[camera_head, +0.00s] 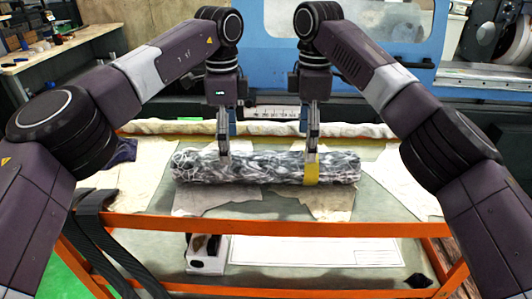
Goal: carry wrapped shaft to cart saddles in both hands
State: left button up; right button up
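The wrapped shaft (265,168) is a long roll in mottled black-and-white wrapping. It lies level, left to right, over the cart (300,226), which has an orange frame and a greyish top with pale cloths. A yellow band (312,175) rings the shaft right of its middle. My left gripper (224,155) points down at the shaft left of its middle, its fingertips overlapping the wrapping. My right gripper (312,150) points down at the yellow band. Whether the fingers are closed around the shaft is unclear. Saddles cannot be made out; the shaft hides what is beneath it.
A blue machine (400,100) with a window stands behind the cart. A rolled pale cloth (160,127) runs along the cart's far edge. Below the front rail are a small white box (207,262) and a white sheet (310,250). A wooden bench (60,50) stands at the back left.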

aim_at(232, 166)
pick_arm(q)
jog(key=shift+r, duration=0.1)
pick_arm(e)
jog(key=shift+r, duration=0.15)
pick_arm(q)
jog(key=shift+s+r, duration=0.2)
jog(key=shift+s, duration=0.35)
pick_arm(e)
jog(key=shift+s+r, duration=0.2)
jog(key=shift+s, duration=0.35)
pick_arm(q)
jog(key=f, duration=0.8)
jog(key=shift+w, duration=0.25)
pick_arm(e)
jog(key=f, duration=0.8)
jog(key=shift+w, duration=0.2)
